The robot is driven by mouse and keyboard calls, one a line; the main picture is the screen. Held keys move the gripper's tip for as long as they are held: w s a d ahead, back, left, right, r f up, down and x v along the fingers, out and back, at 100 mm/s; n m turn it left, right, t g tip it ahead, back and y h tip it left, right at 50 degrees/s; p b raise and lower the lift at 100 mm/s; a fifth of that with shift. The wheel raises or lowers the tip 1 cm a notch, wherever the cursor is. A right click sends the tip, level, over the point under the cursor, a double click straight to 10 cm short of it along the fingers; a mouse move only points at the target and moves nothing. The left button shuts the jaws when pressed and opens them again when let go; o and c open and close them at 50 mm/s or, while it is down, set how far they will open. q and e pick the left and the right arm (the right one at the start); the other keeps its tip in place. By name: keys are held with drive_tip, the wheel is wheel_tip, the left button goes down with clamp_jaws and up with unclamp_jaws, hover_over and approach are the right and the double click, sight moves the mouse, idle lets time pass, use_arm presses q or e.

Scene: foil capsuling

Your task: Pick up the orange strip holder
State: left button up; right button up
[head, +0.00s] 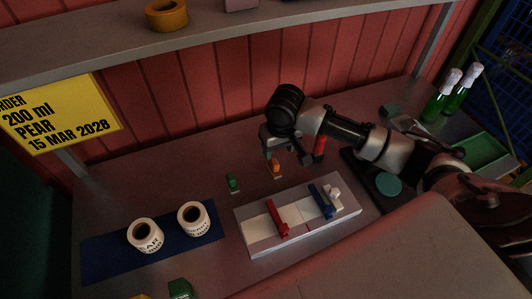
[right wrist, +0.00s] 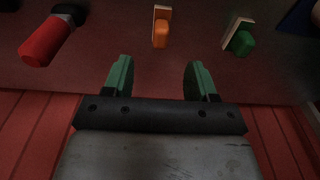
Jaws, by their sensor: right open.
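The orange strip holder (head: 276,167) stands on the grey table, with a pale strip at its base. It also shows in the right wrist view (right wrist: 160,34), at the top centre, beyond my fingertips and roughly in line with the gap between them. My right gripper (head: 287,154) is above the table close to the orange holder, partly overlapping it in the head view. In the right wrist view its two green fingers (right wrist: 157,72) are apart with nothing between them. My left gripper is out of view.
A green holder (head: 233,183) stands left of the orange one, and a red-and-black cylindrical object (right wrist: 50,38) on its other side. A pale block (head: 254,236) with red and blue clamps lies in front. Two label rolls (head: 146,236) sit on a blue mat (head: 102,258). Green bottles (head: 455,98) stand back right.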

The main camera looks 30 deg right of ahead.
sight(275, 162)
drive_tip(key=shift+w+d+f, duration=0.1)
drive_tip(key=shift+w+f, duration=0.1)
drive_tip(key=shift+f, duration=0.3)
drive_tip(key=shift+w+d+f, duration=0.1)
drive_tip(key=shift+w+f, duration=0.1)
drive_tip(key=shift+f, duration=0.3)
drive_tip(key=f, duration=0.2)
drive_tip(key=shift+s+f+p, duration=0.3)
drive_tip(key=shift+s+p, duration=0.05)
drive_tip(key=shift+p, duration=0.05)
drive_tip(key=shift+w+a+f, duration=0.1)
drive_tip(key=shift+w+f, duration=0.05)
drive_tip(key=shift+f, duration=0.15)
drive_tip(key=f, duration=0.2)
drive_tip(key=w+f+p, duration=0.1)
drive_tip(key=f, duration=0.1)
drive_tip(key=shift+a+f+p, duration=0.15)
drive_tip(key=shift+f+p, duration=0.1)
drive_tip(key=shift+p, duration=0.05)
drive_tip(key=shift+f, duration=0.25)
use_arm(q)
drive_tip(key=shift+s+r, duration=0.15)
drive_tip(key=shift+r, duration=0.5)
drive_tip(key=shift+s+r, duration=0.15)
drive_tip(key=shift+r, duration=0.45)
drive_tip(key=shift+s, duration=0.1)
use_arm(e)
drive_tip(key=shift+c, duration=0.4)
